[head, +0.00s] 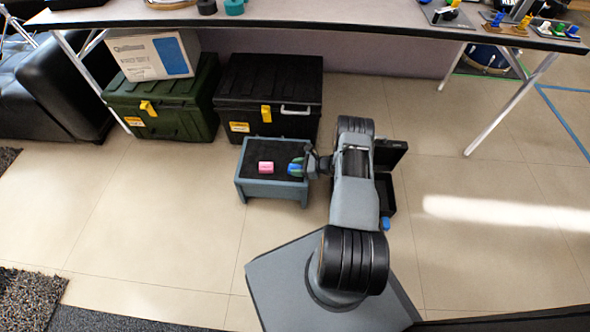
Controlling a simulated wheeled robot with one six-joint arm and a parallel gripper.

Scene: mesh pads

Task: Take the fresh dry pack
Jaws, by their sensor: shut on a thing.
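A small low grey stand (272,190) with a dark top stands on the floor in front of the black chest. A pink pack (265,167) with a pale end lies on its top, left of my gripper. My gripper (297,167) is at the stand's right side, shut on a small blue pack (294,169). Green shows around the blue pack, and I cannot tell whether it is fingertip or pack. Whether the blue pack touches the stand top is unclear.
An open black case (387,190) lies on the floor right of the stand, partly hidden by my arm. A small blue thing (386,224) is at its near end. A green chest (165,105) and black chest (268,95) stand behind. Floor at left is clear.

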